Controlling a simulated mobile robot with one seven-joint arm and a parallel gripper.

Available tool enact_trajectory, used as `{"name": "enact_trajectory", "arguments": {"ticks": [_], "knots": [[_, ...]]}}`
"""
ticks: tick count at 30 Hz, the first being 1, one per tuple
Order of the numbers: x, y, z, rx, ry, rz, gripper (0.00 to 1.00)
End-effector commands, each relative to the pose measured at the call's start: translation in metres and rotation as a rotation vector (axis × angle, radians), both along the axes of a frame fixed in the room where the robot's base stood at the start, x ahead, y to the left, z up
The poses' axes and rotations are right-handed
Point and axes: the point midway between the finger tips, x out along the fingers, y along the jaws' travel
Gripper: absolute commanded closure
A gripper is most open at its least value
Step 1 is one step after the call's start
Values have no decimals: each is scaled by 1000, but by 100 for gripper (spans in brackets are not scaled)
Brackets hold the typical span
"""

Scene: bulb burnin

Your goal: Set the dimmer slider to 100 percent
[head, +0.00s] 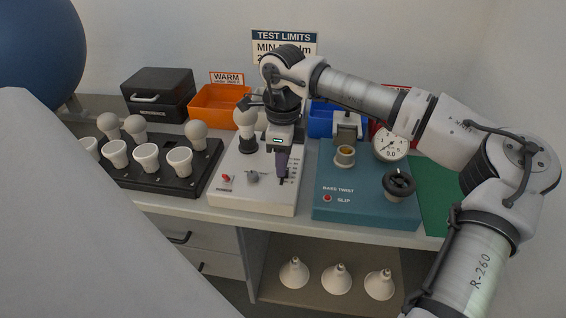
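The white dimmer box (232,192) stands on the bench in the head view. Scale marks (294,170) run along its right side, where the slider belongs. My gripper (282,182) points down over that strip, its dark purple finger at or just above it. The finger and gripper body hide the slider, so its setting and any contact cannot be read. The gap between the fingers is not visible. A white bulb (245,116) stands upright in a dark socket at the back of the box. A red switch (226,178) and a grey knob (252,177) sit at its front left.
A black tray (200,175) of several bulbs is left. The teal base twist box (335,208) with a dial gauge (390,147) stands close on the right. Behind are an orange bin (205,107), a blue bin (320,121) and a black case (157,105).

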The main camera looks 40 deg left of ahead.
Motion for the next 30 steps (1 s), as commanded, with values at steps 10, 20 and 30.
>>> {"name": "enact_trajectory", "arguments": {"ticks": [10, 20, 30], "knots": [[0, 0, -23, 1, 1, 0, 62], [0, 0, -22, 1, 1, 0, 80], [0, 0, -22, 0, 0, 0, 100]]}}
